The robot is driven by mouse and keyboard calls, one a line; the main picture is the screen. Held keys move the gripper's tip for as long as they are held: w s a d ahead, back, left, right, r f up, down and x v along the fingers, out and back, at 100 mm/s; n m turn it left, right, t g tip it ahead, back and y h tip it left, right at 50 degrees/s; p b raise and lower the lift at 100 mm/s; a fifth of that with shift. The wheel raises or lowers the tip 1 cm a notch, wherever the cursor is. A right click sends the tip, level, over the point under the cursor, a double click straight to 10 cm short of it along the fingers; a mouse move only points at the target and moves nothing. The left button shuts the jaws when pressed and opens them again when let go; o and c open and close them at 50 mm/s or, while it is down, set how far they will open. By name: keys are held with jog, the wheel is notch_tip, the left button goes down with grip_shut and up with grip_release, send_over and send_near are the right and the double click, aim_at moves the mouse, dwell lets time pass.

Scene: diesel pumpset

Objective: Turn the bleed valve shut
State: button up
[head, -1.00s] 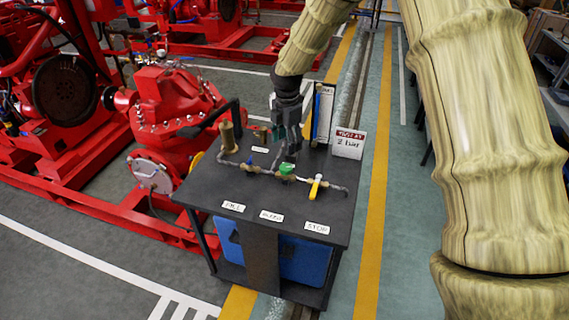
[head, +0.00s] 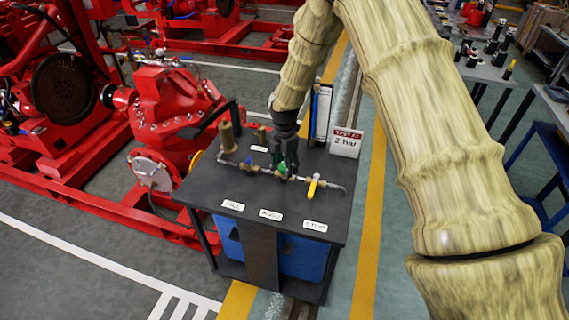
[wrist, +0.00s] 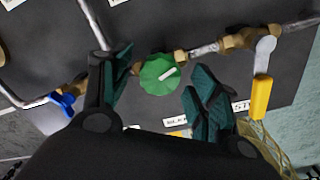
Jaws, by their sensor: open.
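The bleed valve is a round green knob with a white pointer mark (wrist: 159,76), set on the brass and steel pipe line. It sits above the label that appears to read BLEED (head: 271,214). My gripper (head: 285,170) is over the pipe line and hides most of the green knob in the head view. In the wrist view my gripper (wrist: 158,88) is open, with one dark green finger on each side of the knob. A gap shows between the knob and the right finger; the left finger is close to it, and I cannot tell whether it touches.
A blue-handled valve (wrist: 65,101) is left of the knob, and a yellow lever valve (head: 313,187) is right of it. A sign reading 2 bar (head: 346,143) stands at the back right of the black table (head: 200,190). A red pump (head: 170,110) is behind left.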

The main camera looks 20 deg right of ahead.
jog(key=c, duration=1)
jog(key=shift+m, duration=0.3)
jog(key=m, duration=0.3)
jog(key=shift+m+b, duration=0.3)
jog(key=shift+m, duration=0.1)
jog(key=m, duration=0.4)
jog(key=shift+m, duration=0.3)
jog(key=m, duration=0.7)
jog(key=shift+b, duration=0.4)
jog(key=m, duration=0.6)
jog(key=shift+w, duration=0.1)
jog(key=shift+m, duration=0.3)
